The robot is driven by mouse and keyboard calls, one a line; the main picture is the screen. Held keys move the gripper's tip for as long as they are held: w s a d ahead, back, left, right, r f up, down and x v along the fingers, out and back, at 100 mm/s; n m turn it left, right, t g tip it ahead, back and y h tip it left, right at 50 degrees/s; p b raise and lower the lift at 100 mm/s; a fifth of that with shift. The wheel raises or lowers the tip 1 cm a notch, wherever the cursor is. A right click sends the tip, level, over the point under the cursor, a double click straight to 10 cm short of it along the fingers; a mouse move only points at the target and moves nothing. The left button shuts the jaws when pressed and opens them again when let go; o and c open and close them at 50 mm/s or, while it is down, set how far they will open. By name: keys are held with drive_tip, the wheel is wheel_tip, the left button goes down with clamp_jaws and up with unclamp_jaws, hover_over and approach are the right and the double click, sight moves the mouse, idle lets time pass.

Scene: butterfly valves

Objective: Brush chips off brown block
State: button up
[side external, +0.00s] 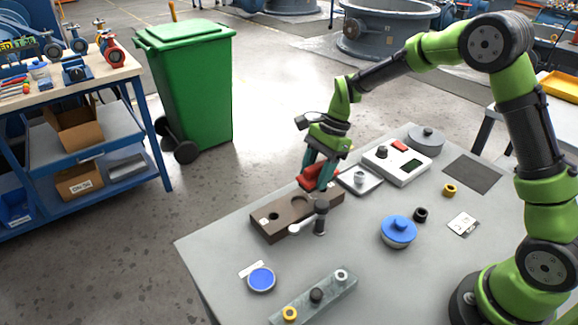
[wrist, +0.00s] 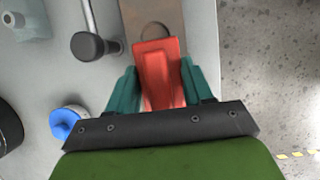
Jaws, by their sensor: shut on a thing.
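The brown block (side external: 272,223) lies on the grey table and has round recesses in its top. It also shows at the top of the wrist view (wrist: 162,12), with one recess partly covered. My gripper (side external: 318,172) is over the right part of the block, its teal fingers shut on a red brush (wrist: 158,72). The brush also shows in the side view (side external: 311,180), low over the block. Its bristles are hidden, so I cannot tell whether it touches the block. I cannot make out chips.
A dark-knobbed post (side external: 320,218) with a light lever stands close in front of the block. A scale (side external: 403,168), a blue-lidded round container (side external: 398,232), a blue disc (side external: 261,279) and a grey strip with rings (side external: 335,297) are on the table. A green bin (side external: 190,85) stands beyond.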

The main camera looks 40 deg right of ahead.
sight(307, 181)
drive_tip(key=shift+f, duration=1.5)
drive_tip(key=shift+a, duration=1.95)
drive_tip(key=shift+d, duration=2.05)
drive_tip(key=shift+s+a, duration=0.3)
drive_tip(key=shift+s, duration=0.05)
drive_tip(key=shift+a, duration=1.9)
drive_tip(key=d, duration=0.4)
drive_tip(key=shift+d, duration=0.1)
drive_tip(key=shift+r, duration=4.1)
